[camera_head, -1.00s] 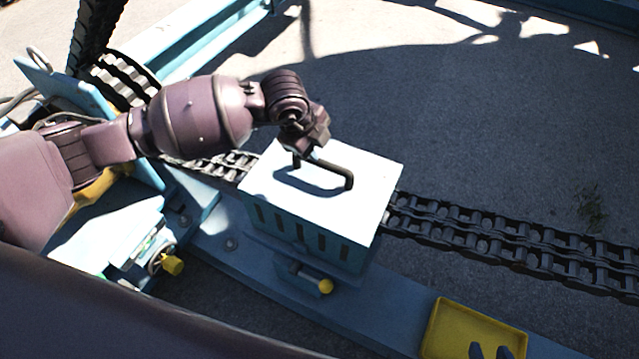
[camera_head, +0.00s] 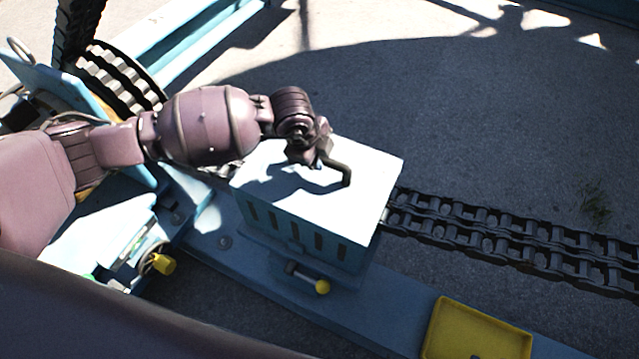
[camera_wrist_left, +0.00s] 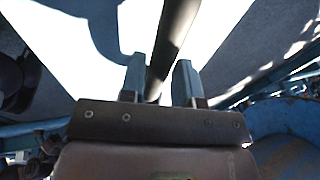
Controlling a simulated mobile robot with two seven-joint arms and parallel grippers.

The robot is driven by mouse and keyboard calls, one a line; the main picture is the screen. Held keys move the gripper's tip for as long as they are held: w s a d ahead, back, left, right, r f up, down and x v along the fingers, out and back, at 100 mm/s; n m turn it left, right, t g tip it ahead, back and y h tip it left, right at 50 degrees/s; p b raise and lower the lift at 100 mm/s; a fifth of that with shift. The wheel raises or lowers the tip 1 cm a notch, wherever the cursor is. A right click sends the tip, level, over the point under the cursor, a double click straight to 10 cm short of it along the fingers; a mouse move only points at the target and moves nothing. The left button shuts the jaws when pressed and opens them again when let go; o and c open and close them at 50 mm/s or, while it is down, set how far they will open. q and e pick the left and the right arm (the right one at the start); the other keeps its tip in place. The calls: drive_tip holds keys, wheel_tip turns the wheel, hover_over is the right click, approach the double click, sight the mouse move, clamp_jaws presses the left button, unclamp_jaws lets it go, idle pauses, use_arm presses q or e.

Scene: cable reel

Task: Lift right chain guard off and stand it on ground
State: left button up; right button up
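The right chain guard (camera_head: 368,160) is a box with a white-lit top, pale blue slotted sides and a dark bar handle (camera_head: 340,170). It sits over the chain on the blue beam. My left gripper (camera_head: 322,163) is at the handle, hiding its far-left part. In the left wrist view the handle bar (camera_wrist_left: 173,40) runs between the two blue fingers of my left gripper (camera_wrist_left: 160,82). The fingers stand apart on either side of the bar, and I see no clear grip on it. My right gripper does not show clearly.
A yellow-knobbed latch (camera_head: 322,287) is on the beam below the guard. A yellow tray (camera_head: 447,312) lies at the lower right. The black chain (camera_head: 500,228) runs right from the guard. Open grey ground (camera_head: 450,110) lies behind it.

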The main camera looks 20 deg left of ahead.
use_arm(q)
drive_tip(key=b+x, duration=0.1)
drive_tip(key=x, duration=0.3)
drive_tip(key=shift+a, duration=0.2)
drive_tip(key=shift+r, duration=0.2)
clamp_jaws()
drive_tip(key=shift+d+r, duration=0.1)
drive_tip(key=shift+r, duration=0.05)
idle(0.7)
